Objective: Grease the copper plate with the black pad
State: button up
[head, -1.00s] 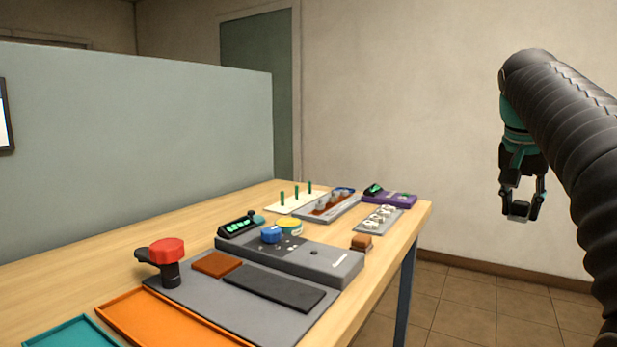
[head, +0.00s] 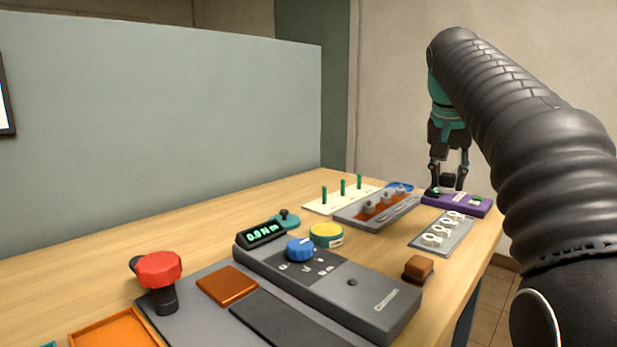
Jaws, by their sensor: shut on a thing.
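The copper plate (head: 228,285) is a flat orange-brown square lying on the grey board at the front of the table. My gripper (head: 447,182) points down at the far right, above the purple box. It is shut on a small dark block, which looks like the black pad (head: 447,181); the fingers partly hide it. The gripper is well behind and to the right of the copper plate, apart from it.
A red-knobbed post (head: 159,270) stands left of the plate. A long grey console (head: 340,290) with a blue knob lies behind it. A brown block (head: 418,268), a bolted grey tray (head: 350,215) and a purple box (head: 470,206) are farther right.

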jog(key=a+n+y, duration=0.1)
jog(key=a+n, duration=0.3)
jog(key=a, duration=0.8)
jog(key=n+y, duration=0.2)
jog(key=n, duration=0.1)
send_over(326, 226)
jog(key=s, duration=0.1)
jog(key=shift+s+f+t, duration=0.2)
jog(key=shift+f+t, duration=0.1)
jog(key=shift+f, duration=2.3)
jog(key=shift+f+b, duration=0.9)
jog(key=shift+f, duration=0.1)
jog(key=shift+f+b, duration=0.35)
jog(key=shift+f, duration=0.2)
jog(key=shift+r, duration=0.1)
notch_tip(326, 226, up, 2)
jog(key=p, duration=0.2)
jog(key=shift+r+p, duration=0.15)
jog(key=shift+p, duration=0.15)
jog(key=shift+r, duration=2.3)
